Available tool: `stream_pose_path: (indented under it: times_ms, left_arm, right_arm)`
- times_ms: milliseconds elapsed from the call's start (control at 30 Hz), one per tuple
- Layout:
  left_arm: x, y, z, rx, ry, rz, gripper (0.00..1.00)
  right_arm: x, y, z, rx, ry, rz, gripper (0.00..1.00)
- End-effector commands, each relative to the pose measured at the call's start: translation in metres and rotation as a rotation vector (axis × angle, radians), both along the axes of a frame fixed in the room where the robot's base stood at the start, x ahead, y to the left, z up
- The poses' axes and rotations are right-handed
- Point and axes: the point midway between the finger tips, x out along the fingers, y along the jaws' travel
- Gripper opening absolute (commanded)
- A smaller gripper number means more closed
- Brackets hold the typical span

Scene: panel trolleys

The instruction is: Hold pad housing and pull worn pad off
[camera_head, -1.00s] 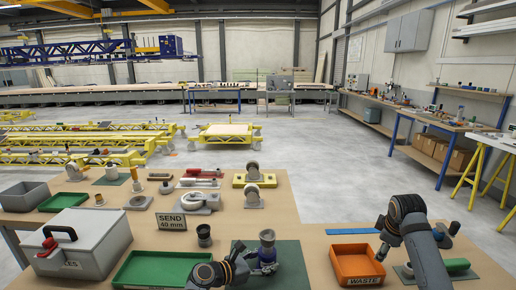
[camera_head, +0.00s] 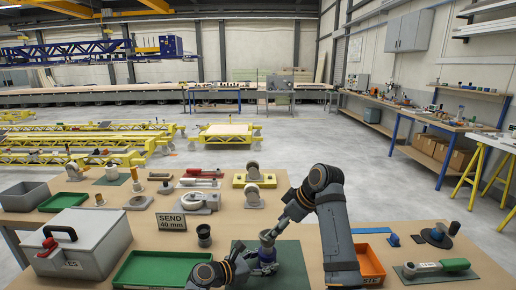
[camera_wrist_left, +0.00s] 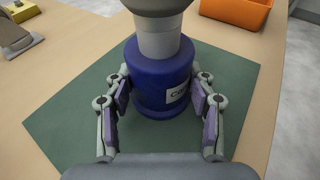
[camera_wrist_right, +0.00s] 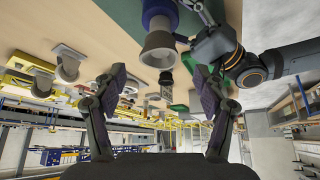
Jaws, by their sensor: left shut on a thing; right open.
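The pad housing (camera_head: 264,254) is a blue cylinder standing upright on a green mat (camera_head: 293,268) at the table's front. It shows large in the left wrist view (camera_wrist_left: 158,82), with a white label partly cut off. The worn pad (camera_wrist_left: 160,38) is a grey flared piece on top of the housing; in the right wrist view it is a grey cone (camera_wrist_right: 160,44). My left gripper (camera_head: 254,262) is shut on the housing, one finger on each side. My right gripper (camera_head: 278,226) is open and empty, close to the pad; its fingers frame no object in its wrist view.
An orange waste bin (camera_head: 372,262) stands to the right, partly hidden by my right arm. A green tray (camera_head: 160,270) and a grey case (camera_head: 84,238) are to the left. A dark cup (camera_head: 204,232) stands behind the tray.

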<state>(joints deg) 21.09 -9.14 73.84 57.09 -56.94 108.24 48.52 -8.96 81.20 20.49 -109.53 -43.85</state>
Motion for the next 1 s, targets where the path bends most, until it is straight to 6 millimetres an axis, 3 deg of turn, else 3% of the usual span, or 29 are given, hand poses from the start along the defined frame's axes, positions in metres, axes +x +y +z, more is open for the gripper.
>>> stream_pose_path:
  times_ms: [500, 867, 1000]
  left_arm:
    - [0.0, 0.0, 0.0, 0.001, 0.001, 0.0, 0.17]
    - [0.0, 0.0, 0.0, 0.001, 0.001, 0.0, 0.17]
    - [0.0, 0.0, 0.0, 0.001, 0.001, 0.0, 0.17]
  right_arm:
    - [0.016, 0.028, -0.054, -0.001, 0.002, 0.0, 0.72]
    - [0.017, 0.03, -0.058, -0.001, 0.0, -0.001, 0.72]
    - [0.017, 0.03, -0.058, -0.001, 0.0, -0.001, 0.53]
